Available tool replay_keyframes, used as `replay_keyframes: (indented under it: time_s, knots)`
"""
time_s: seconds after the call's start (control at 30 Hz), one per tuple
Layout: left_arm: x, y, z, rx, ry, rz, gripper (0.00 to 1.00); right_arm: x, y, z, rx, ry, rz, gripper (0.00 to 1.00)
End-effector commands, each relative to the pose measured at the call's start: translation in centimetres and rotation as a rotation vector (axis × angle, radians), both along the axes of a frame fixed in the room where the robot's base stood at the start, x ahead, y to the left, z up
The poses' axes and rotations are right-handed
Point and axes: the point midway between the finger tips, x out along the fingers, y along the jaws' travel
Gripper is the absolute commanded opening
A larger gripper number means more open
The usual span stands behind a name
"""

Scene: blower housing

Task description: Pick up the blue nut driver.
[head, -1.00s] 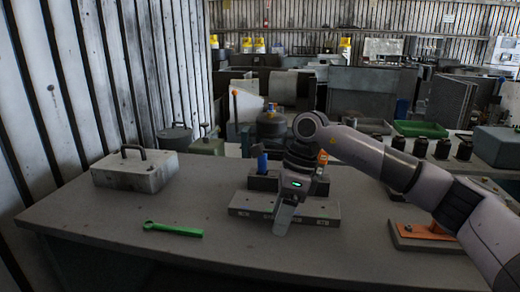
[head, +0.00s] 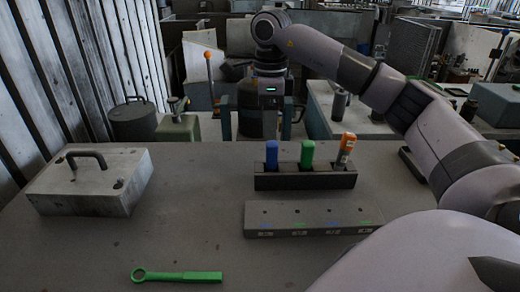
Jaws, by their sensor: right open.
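The blue nut driver (head: 271,153) stands upright in the left part of a dark rack (head: 305,181), with only its blue handle showing above the rack. My right gripper (head: 265,104) is open and empty, up behind the rack in the picture and apart from the blue handle. Its fingers are hard to make out against the dark drum behind. My left gripper is not in view.
A green-handled tool (head: 307,153) and an orange one (head: 345,150) stand in the same rack. A grey block (head: 310,216) with coloured marks lies in front. A grey case (head: 90,183) is at left, a green ring wrench (head: 178,276) at the front. The table between is clear.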

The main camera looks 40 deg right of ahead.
Motion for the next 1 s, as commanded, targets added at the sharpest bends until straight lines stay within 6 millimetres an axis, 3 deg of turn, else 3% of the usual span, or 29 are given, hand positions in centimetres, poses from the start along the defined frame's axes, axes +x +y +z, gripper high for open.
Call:
replay_keyframes:
  time_s: [0.5, 0.8, 1.0]
  knots:
    - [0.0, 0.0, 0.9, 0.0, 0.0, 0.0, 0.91, -0.4, -0.6, -6.4, -0.002, 0.003, -0.001, 0.62]
    - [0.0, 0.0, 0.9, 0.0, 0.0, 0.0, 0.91, -0.3, -0.6, -6.9, -0.001, 0.001, 0.0, 0.62]
    - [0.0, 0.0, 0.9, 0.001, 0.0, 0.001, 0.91, -0.3, -0.6, -6.9, -0.001, 0.001, 0.0, 0.0]
